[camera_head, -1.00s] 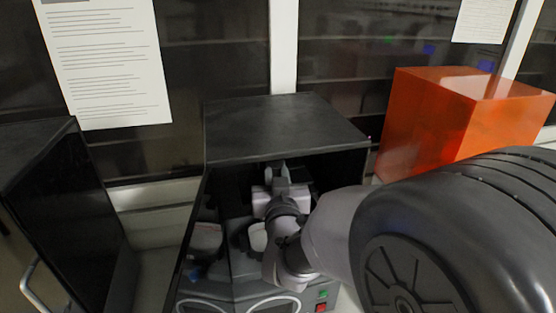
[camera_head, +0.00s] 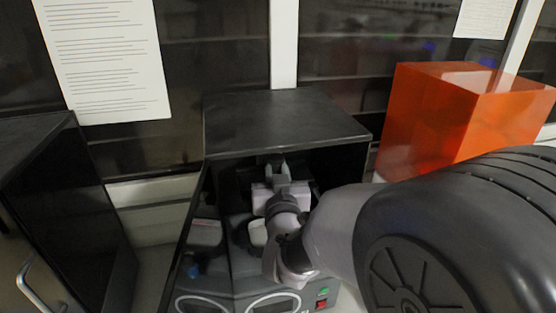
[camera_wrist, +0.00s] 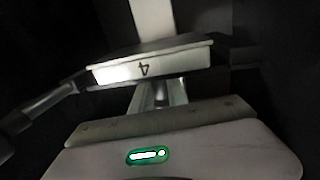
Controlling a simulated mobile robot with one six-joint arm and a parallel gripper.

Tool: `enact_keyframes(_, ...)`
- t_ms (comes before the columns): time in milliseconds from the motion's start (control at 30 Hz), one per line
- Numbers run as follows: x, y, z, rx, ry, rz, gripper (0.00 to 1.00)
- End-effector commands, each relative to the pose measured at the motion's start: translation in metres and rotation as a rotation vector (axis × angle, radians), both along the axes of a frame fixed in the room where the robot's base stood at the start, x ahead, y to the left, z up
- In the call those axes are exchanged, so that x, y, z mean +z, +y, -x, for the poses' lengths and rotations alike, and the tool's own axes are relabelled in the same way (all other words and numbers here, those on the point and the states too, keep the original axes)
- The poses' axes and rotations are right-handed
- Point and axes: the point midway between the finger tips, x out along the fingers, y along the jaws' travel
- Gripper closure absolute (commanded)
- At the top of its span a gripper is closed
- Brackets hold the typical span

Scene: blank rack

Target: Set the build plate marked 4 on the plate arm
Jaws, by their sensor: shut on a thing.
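The build plate marked 4 (camera_wrist: 150,69) shows in the wrist view as a pale-edged slab with a dark top, its number upside down, slightly tilted in the picture. My gripper (camera_wrist: 157,96) is shut at the near side of the plate and holds it; the exact grip is partly hidden under the plate's edge. In the head view my gripper (camera_head: 279,170) reaches inside the open black machine (camera_head: 285,125), below its top. A pale upright part (camera_wrist: 151,18) stands behind the plate; I cannot tell whether it belongs to the plate arm, or whether the plate touches that arm.
The machine's side walls and top closely surround my gripper. A dark bar (camera_wrist: 45,103) lies left of the plate in the wrist view. An orange box (camera_head: 425,120) stands to the right, and a black cabinet (camera_head: 65,215) with a handle to the left.

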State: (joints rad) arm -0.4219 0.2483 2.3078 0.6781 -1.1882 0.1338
Motion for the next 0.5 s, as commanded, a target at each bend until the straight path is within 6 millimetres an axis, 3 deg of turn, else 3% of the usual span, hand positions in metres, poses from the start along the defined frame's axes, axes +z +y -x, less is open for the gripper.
enact_keyframes(500,-0.0037,0.0001,-0.0001,0.0,-0.002,0.0,1.0)
